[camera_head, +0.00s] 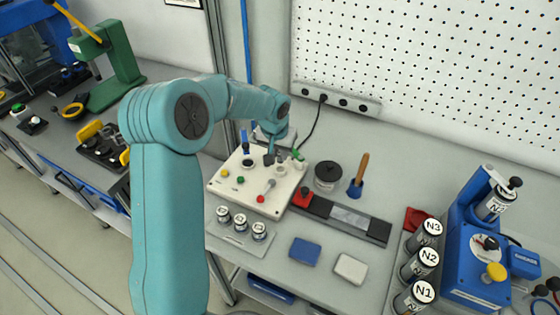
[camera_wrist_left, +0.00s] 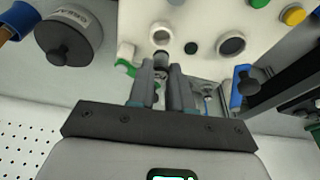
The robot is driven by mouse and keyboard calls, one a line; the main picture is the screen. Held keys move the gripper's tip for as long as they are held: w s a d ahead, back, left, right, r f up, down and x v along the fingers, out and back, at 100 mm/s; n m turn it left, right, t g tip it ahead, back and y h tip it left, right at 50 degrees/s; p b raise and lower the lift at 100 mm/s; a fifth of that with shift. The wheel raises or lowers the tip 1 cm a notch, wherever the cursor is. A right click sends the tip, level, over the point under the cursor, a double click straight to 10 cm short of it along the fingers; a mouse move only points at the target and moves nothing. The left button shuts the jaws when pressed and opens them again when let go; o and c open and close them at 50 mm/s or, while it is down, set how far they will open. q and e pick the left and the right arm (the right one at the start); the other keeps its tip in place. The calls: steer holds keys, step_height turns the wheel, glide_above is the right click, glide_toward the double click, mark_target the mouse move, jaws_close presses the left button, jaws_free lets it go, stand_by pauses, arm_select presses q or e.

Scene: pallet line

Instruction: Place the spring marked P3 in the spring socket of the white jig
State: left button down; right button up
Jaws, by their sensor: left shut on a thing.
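The white jig (camera_head: 232,192) stands on the bench with coloured buttons and round sockets on its top. A white ring-shaped socket (camera_wrist_left: 161,33) shows just beyond my fingertips in the left wrist view. My left gripper (camera_head: 275,159) is low over the back of the jig, its fingers (camera_wrist_left: 160,72) shut on a small grey piece (camera_wrist_left: 161,57). The fingers hide most of this piece, and no mark on it shows. Three labelled metal cylinders (camera_head: 240,222) stand in a tray in front of the jig; their marks are too small to read surely. My right gripper is out of view.
A dark round pot (camera_head: 328,176) and a wooden-handled tool (camera_head: 358,178) stand right of the jig. A dark rail (camera_head: 350,219), a blue block (camera_head: 305,251) and a white block (camera_head: 350,268) lie nearer. Cylinders N1 to N3 (camera_head: 419,265) and a blue machine (camera_head: 478,252) are at right.

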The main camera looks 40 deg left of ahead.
mark_target(280, 162)
arm_select(q)
step_height(280, 162, down, 4)
steer(key=shift+s+d+f, duration=0.1)
steer(key=shift+d+f, duration=0.05)
steer(key=shift+f, duration=0.25)
steer(key=c, duration=1)
jaws_free()
steer(key=shift+f, duration=0.1)
steer(key=shift+c, duration=0.2)
